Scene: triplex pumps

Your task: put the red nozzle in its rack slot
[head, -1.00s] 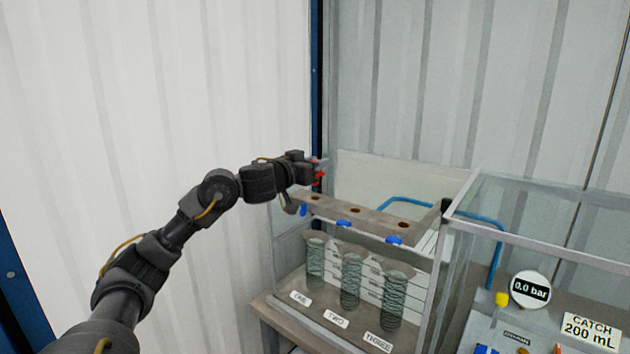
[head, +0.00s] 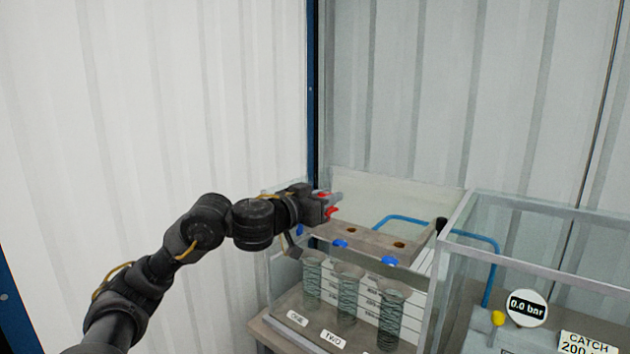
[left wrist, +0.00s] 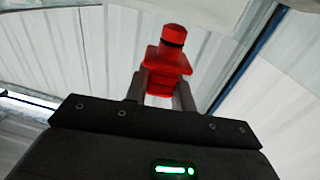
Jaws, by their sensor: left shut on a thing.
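My left gripper (head: 328,206) is shut on the red nozzle (head: 331,212), just above the left end of the rack board (head: 375,239). The left wrist view shows the red nozzle (left wrist: 168,62) between the two fingers, with a dark band near its tip. Two round holes show in the board, a middle one (head: 350,230) and a right one (head: 399,244). The gripper hides the board's left end. I cannot tell whether the nozzle touches the board. My right gripper is not in view.
Below the board stand clear cylinders (head: 347,295) with labels in front. Blue knobs (head: 340,243) line the board's front edge. A blue hose (head: 405,219) runs behind, toward a glass-walled box (head: 545,240) at right. A gauge (head: 527,308) reads 0.0 bar.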

